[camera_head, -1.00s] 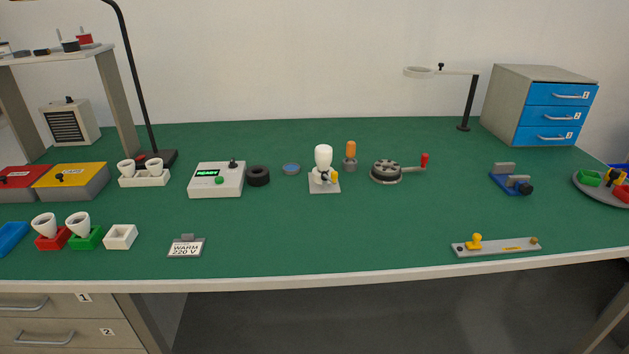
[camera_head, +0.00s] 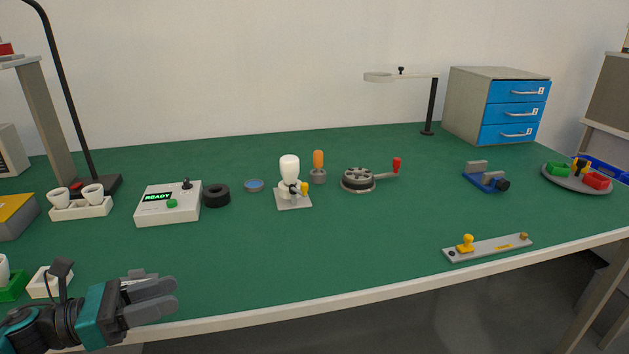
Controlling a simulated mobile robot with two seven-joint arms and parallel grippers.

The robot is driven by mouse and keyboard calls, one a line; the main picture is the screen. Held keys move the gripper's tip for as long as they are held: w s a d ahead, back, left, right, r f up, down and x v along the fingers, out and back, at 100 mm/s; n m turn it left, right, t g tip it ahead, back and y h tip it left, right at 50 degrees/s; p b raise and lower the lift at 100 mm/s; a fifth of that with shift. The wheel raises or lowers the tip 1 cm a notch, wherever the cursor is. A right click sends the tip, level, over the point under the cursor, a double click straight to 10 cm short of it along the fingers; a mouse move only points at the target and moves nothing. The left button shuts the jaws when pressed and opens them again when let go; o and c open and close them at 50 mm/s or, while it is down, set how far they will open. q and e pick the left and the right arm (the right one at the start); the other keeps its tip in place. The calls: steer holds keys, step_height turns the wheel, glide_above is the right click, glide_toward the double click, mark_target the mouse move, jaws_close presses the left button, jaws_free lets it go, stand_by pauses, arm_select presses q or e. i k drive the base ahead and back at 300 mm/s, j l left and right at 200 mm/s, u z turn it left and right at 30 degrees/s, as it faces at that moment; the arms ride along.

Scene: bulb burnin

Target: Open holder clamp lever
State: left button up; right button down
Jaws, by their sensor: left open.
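The holder (camera_head: 295,203) stands near the middle of the green table, with a white bulb (camera_head: 290,168) upright in it. A small clamp lever with a yellow knob (camera_head: 304,188) shows on the holder's right front side. Its exact set is too small to tell. My left gripper (camera_head: 172,296) is at the table's front left edge, well to the left of and in front of the holder. It is open and empty, touching nothing that I can see. My right gripper is out of view.
A tester box (camera_head: 168,205) reading READY and a black ring (camera_head: 216,195) stand left of the holder. An orange-handled tool (camera_head: 318,165) and a round grey device with a red crank (camera_head: 358,180) stand behind and to the right. The table in front of the holder is clear.

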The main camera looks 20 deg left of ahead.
mark_target(293, 190)
steer(key=i, duration=1.05)
